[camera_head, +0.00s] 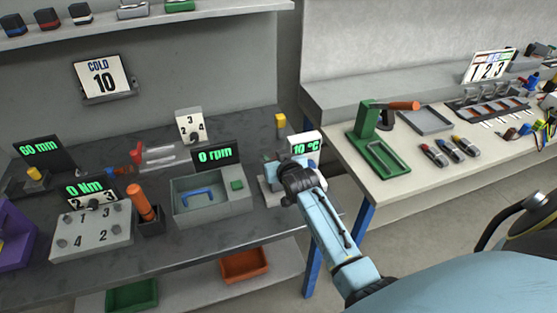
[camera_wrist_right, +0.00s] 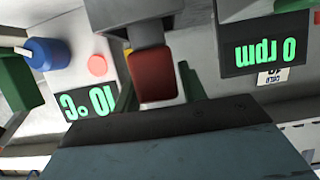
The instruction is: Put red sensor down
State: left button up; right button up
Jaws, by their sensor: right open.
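The red sensor (camera_wrist_right: 153,76) shows in the right wrist view as a red block below a grey part (camera_wrist_right: 146,22). My right gripper (camera_head: 287,178) is open at the station with the "10 °C" display (camera_head: 305,146). In the wrist view the red block lies between dark green finger-like edges; I cannot tell whether they touch it. In the head view the gripper hides this spot. The same display shows upside down in the wrist view (camera_wrist_right: 88,103), near a round pink-red button (camera_wrist_right: 97,65). My left gripper is not in view.
The grey basin with the "0 rpm" display (camera_head: 219,155) stands just left of my right gripper. A small yellow block (camera_head: 280,121) is behind it. An orange-handled tool (camera_head: 141,203) stands further left. The right bench holds a green press (camera_head: 378,140).

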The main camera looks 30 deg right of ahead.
jog(key=p+v, duration=0.1)
jog(key=v, duration=1.1)
jog(key=shift+p, duration=0.3)
jog(key=s+a+f+n+g+y, duration=0.2)
jog(key=s+a+g, duration=0.3)
jog(key=s, duration=0.7)
jog(key=s+a+f+n+g+y, duration=0.1)
jog(key=s+a+f+n+g, duration=0.25)
jog(key=s, duration=0.85)
notch_tip(320, 180, down, 25)
jog(key=s+a+g+b, duration=0.1)
jog(key=s+g+b, duration=0.1)
jog(key=b, duration=0.1)
jog(key=s+d+f+g+b, duration=0.1)
jog(key=s+d+f, duration=0.1)
jog(key=s+f, duration=1.4)
jog(key=shift+s+d+f+b, duration=0.2)
jog(key=shift+d+f+b, duration=0.2)
jog(key=shift+f, duration=0.4)
